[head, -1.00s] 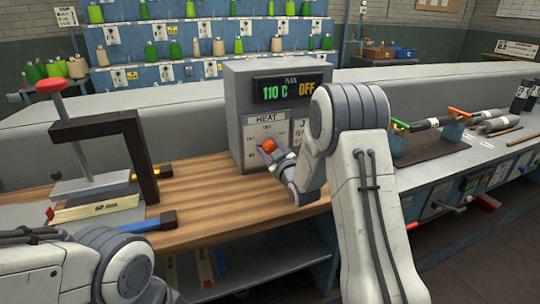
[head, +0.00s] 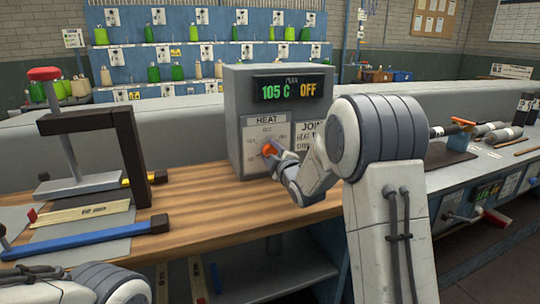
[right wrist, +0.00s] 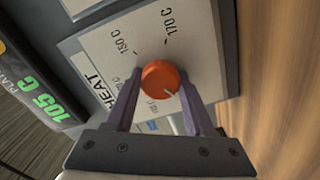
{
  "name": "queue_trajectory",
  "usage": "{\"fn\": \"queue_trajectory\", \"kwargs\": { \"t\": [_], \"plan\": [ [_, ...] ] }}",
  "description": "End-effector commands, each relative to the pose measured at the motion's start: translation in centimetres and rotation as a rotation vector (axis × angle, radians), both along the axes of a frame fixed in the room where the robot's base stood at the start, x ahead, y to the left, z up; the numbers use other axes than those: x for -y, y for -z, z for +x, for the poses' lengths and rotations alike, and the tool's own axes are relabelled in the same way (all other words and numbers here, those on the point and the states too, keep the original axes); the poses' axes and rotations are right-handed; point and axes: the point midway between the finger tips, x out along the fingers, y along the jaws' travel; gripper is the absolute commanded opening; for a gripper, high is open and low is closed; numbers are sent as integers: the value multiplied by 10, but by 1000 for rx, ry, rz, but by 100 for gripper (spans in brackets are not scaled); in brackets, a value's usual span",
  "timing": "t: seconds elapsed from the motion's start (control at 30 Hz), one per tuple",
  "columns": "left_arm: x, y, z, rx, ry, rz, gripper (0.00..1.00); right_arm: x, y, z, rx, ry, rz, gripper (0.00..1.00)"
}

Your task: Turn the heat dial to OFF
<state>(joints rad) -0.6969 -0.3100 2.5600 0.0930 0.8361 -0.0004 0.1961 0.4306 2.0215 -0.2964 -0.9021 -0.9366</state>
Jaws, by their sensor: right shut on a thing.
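The orange heat dial (head: 269,149) sits on the white HEAT plate (head: 258,132) on the front of a grey control box (head: 237,104). The box's display (head: 289,88) reads 105 C in green and OFF in orange. My right gripper (head: 271,153) is at the dial. In the right wrist view the dial (right wrist: 160,76) lies between its two fingers, shut on its sides. A pale pointer mark on the dial points down and right in that view; the label there is partly hidden by a finger. 150 C and 170 C labels show above. My left gripper is out of view.
A dark clamp frame (head: 125,130) with a red-topped press (head: 48,120) stands at the left of the wooden bench (head: 205,190). A blue bar (head: 85,236) lies in front. Rollers (head: 495,134) lie at the right.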

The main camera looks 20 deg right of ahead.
Motion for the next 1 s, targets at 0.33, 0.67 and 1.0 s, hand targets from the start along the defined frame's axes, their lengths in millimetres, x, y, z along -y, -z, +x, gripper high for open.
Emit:
{"fn": "queue_trajectory", "kwargs": {
  "t": [0.33, 0.67, 1.0],
  "plan": [
    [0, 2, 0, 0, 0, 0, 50, 2, -3, 0, 5, 4, -16, 0],
    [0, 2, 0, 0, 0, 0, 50, 2, -2, 0, 5, 3, -15, 84],
    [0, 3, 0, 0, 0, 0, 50, 2, -1, -11, 2, 3, -14, 84]
  ]
}}
